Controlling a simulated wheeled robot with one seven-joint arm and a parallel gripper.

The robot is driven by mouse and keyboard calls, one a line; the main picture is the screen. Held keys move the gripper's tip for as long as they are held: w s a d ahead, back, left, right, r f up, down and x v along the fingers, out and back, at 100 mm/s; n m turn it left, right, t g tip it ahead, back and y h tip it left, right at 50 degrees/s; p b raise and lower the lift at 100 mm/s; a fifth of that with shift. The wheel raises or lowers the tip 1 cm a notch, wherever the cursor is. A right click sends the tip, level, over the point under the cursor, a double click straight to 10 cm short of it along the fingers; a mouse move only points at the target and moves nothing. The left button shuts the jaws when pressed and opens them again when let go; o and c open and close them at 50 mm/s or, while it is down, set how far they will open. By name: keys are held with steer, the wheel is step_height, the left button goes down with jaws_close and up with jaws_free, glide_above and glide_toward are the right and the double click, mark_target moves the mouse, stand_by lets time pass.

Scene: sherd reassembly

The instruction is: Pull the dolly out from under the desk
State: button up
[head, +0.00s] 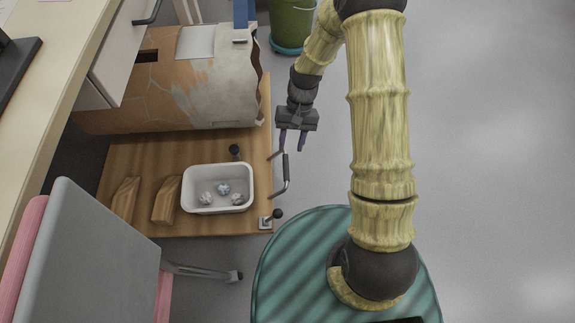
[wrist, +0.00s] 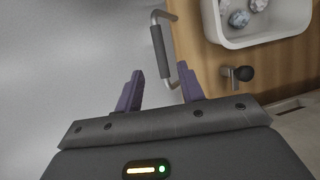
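The dolly (head: 225,226) is a wooden board, partly under the desk (head: 50,100) at left. A bent metal handle with a dark grip (head: 286,168) sticks out from its right edge; the handle also shows in the wrist view (wrist: 157,50). My gripper (head: 293,140) is open and empty, just beyond the handle's far end in the head view. In the wrist view my two purple fingers (wrist: 160,88) stand apart, with the handle ahead between them. I cannot tell the remaining distance. The dolly's wheels are hidden.
A large patched vessel (head: 215,90), a white tray (head: 219,207) with crumpled pieces and two wooden wedges (head: 166,200) ride on the dolly. Black-knobbed levers (head: 277,214) sit on it. A chair (head: 85,260) stands at the near left, a green bucket (head: 291,25) behind. Floor at right is clear.

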mark_target(287, 167)
steer(key=b+x, duration=0.4)
steer(key=x, duration=0.3)
steer(key=shift+s+f, duration=0.1)
steer(key=shift+f, duration=0.15)
jaws_close()
